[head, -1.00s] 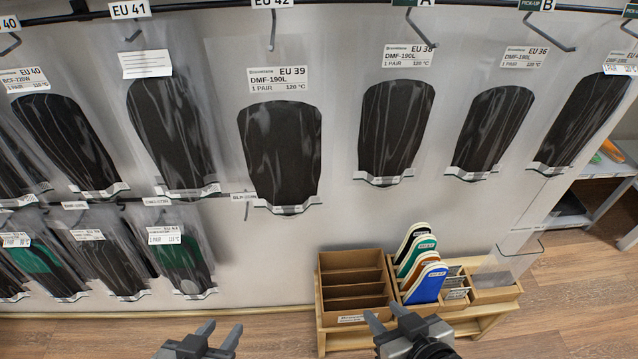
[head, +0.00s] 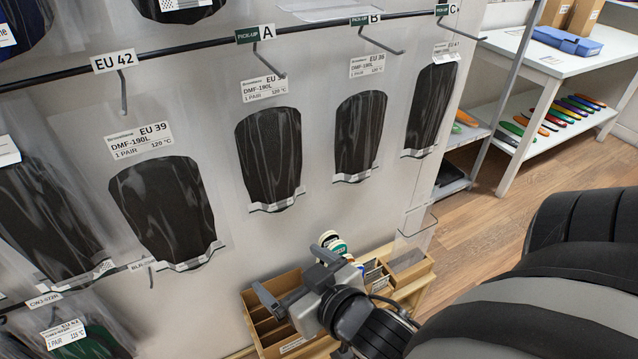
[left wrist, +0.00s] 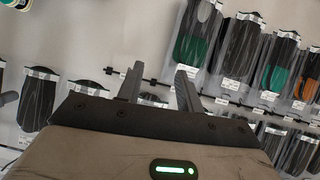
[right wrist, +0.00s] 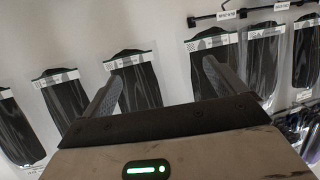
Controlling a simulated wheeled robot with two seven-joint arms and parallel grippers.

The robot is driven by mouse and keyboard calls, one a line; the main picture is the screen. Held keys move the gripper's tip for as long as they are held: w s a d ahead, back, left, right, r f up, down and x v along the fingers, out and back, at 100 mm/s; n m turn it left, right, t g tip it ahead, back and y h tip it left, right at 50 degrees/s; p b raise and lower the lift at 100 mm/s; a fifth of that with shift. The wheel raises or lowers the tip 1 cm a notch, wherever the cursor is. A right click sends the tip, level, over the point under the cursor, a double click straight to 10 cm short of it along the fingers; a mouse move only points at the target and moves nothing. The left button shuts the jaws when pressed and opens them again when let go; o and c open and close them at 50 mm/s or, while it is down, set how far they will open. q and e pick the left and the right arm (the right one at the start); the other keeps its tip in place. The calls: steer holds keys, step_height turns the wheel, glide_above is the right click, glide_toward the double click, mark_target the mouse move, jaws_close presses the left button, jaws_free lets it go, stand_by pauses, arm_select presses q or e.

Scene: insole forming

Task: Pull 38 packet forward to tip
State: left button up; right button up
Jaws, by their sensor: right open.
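The packet under hook A (head: 270,155) holds a dark insole sheet and hangs on the wall. Its size number is partly hidden by the hook now; earlier it read like EU 38. An EU 39 packet (head: 162,205) hangs to its left, and a packet that reads like EU 36 (head: 360,135) hangs under hook B. My right gripper (head: 293,277) is open and empty, below the hook A packet and in front of the wooden box in the picture. In the right wrist view its fingers (right wrist: 160,85) are apart, facing hanging packets. My left gripper (left wrist: 159,75) shows only in its wrist view, open and empty.
A wooden organizer (head: 255,335) stands low against the wall, partly behind my right gripper. A clear holder (head: 415,228) sits at the panel's right edge. A white shelf (head: 545,125) with coloured insoles stands at the right. Floor between is open.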

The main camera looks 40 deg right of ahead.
arm_select(q)
steer(key=shift+s+a+f, duration=0.1)
arm_select(e)
steer(key=d+r+m+t+h, duration=0.2)
steer(key=d+r, duration=0.3)
steer(key=r, duration=0.5)
steer(key=shift+d+h, duration=0.2)
steer(key=shift+h, duration=0.7)
steer(key=shift+f, duration=0.1)
steer(key=b, duration=0.7)
glide_toward(277, 165)
steer(key=x, duration=0.8)
steer(key=shift+p, duration=0.3)
arm_select(q)
steer(key=shift+w+d+f+n+t+h, duration=0.15)
steer(key=shift+d+f, duration=0.1)
steer(key=shift+f, duration=0.35)
steer(key=shift+w+d+f+n+t+h, duration=0.15)
steer(key=shift+d+f, duration=0.1)
steer(key=shift+f, duration=0.3)
arm_select(e)
steer(key=shift+w, duration=0.3)
